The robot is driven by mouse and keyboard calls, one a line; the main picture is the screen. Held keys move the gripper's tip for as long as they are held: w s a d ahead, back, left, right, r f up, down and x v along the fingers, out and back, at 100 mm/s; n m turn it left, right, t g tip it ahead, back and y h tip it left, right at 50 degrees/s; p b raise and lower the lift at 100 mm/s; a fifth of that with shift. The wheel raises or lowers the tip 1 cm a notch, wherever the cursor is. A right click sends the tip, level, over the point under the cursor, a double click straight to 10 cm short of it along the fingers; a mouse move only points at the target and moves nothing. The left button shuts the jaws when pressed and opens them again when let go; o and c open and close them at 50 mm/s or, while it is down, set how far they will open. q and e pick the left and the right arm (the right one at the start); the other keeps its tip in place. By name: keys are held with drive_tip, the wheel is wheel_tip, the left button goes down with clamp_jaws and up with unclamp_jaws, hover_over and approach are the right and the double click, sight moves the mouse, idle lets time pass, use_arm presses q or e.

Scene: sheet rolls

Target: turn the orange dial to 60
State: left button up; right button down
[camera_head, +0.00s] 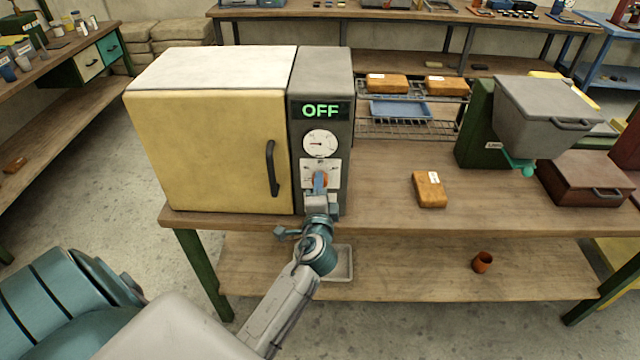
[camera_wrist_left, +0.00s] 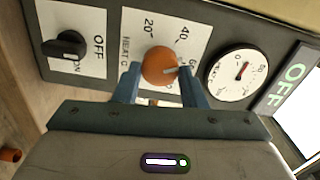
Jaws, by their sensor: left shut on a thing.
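The orange dial (camera_wrist_left: 158,66) is on the control panel of the cream oven (camera_head: 215,140). In the left wrist view its plate shows 20, 40 and a partly covered 60. My left gripper (camera_wrist_left: 159,74) is shut on the dial, one finger on each side. In the head view my left gripper (camera_head: 319,184) covers part of the orange dial (camera_head: 321,178). My right gripper is not in view.
The display (camera_head: 321,111) reads OFF. A round gauge (camera_head: 320,143) sits above the dial, and a black OFF/ON knob (camera_wrist_left: 66,44) is on a separate plate. The oven door handle (camera_head: 271,168) is left of my gripper. An orange-brown block (camera_head: 429,189) lies on the bench right.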

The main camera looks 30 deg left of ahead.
use_arm(q)
drive_tip(key=m+p, duration=0.2)
drive_tip(key=m, duration=0.2)
drive_tip(key=shift+f+m, duration=0.1)
drive_tip(key=shift+m, duration=0.3)
idle(0.4)
drive_tip(key=o, duration=1)
